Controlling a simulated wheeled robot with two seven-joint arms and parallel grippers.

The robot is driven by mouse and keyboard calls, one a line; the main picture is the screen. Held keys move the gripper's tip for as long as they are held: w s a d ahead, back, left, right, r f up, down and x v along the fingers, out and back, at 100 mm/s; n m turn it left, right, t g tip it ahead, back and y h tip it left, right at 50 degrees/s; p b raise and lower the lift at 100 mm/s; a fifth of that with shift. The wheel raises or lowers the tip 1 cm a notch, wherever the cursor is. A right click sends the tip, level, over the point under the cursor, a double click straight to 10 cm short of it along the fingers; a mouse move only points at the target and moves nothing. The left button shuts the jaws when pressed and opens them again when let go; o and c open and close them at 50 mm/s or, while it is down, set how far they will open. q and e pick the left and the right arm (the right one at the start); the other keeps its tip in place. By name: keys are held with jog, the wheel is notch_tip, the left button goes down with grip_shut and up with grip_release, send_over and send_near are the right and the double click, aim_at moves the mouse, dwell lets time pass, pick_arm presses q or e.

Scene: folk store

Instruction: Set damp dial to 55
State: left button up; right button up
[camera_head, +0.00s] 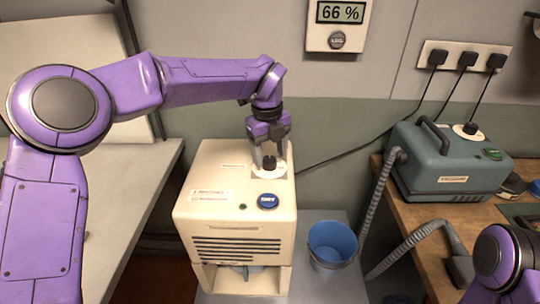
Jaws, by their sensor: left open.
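A cream dehumidifier-like box (225,216) stands in the middle of the head view. On its top is a small black dial knob (269,161) on a pale round plate. A blue button (268,201) sits in front of the knob. My left gripper (269,158) points down at the knob, its open fingers around or just above it; I cannot tell whether they touch it. A wall display (340,13) reads 66 %. Of my right arm only a purple part shows at the lower right; its gripper is out of view.
A blue bucket (332,244) stands right of the box. A teal machine (450,165) with a handle, a knob and grey hoses sits on a wooden table (440,228). Several black plugs fill a wall socket strip (452,57). A pale bench (125,200) stands at left.

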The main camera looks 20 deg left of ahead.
pick_arm(q)
jog(key=shift+f, duration=0.6)
jog(key=shift+s+f, duration=0.1)
jog(key=shift+f, duration=0.05)
jog(key=shift+c, duration=0.3)
jog(key=c, duration=1)
